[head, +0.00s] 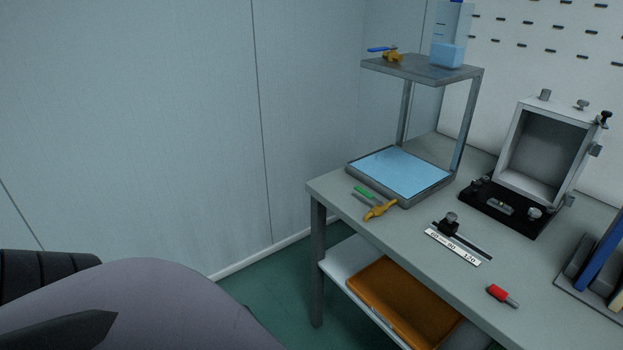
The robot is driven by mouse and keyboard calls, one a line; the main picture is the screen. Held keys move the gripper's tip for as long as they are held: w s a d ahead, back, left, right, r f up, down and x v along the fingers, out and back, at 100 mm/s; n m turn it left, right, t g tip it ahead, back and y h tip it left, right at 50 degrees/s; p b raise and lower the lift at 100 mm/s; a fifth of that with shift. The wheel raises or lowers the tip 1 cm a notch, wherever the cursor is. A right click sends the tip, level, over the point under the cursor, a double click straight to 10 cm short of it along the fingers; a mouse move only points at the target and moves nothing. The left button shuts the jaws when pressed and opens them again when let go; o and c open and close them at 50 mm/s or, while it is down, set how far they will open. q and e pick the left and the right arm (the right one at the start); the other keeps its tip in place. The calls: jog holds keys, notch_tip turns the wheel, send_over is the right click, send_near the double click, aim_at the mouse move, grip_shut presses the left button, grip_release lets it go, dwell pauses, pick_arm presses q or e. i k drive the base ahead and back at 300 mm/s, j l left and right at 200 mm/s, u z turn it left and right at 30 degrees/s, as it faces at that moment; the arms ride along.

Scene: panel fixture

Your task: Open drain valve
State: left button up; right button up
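A small brass-yellow valve (393,57) with a blue lever handle (380,49) sits on the raised grey shelf (405,70). The lever points left in the head view. A clear tank (447,52) with light blue liquid in its lower part stands beside the valve, to its right. A grey tray (411,201) with a light blue surface lies on the table under the shelf. A second yellow fitting (380,210) and a green piece (363,192) are at the table's left edge. Neither gripper can be made out; rounded grey and black parts of mine fill the lower left.
An open-fronted box (545,150) stands at right. An orange tray (400,305) is below. Room left of the table is clear.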

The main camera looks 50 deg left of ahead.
aim_at(360, 189)
jog(key=u, duration=1.3)
jog(key=k+l+u, duration=0.1)
jog(key=l+u, duration=0.15)
jog(key=l, duration=0.45)
jog(key=i+l, duration=0.25)
jog(key=j+z, duration=0.2)
jog(key=z, duration=0.2)
jog(key=i+j+z, duration=0.1)
jog(key=j+z, duration=0.2)
jog(key=z, duration=0.15)
